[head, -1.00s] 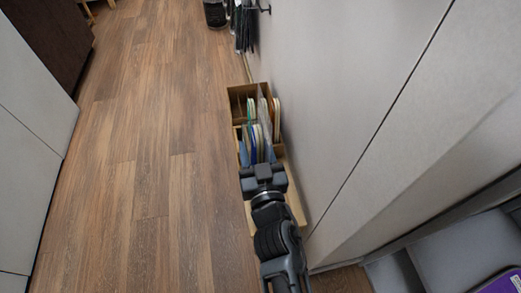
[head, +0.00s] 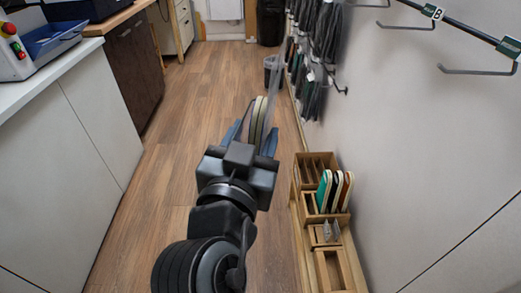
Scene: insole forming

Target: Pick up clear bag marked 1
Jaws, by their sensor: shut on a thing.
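My gripper (head: 251,137) is raised above the floor, left of the wooden rack, with its fingers pointing away from me. It is shut on a clear bag (head: 276,82) with pale, rounded flat pieces inside, which stands upright between the fingers. The gripper body hides the lower part of the bag. I cannot read any number on it.
The wooden rack (head: 306,205) stands along the right wall, with several green, cream and dark-edged flat pieces (head: 336,191) in it. Dark items hang on wall hooks above and beyond it. A white counter (head: 70,57) is on the left. The wooden floor (head: 200,90) between is clear.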

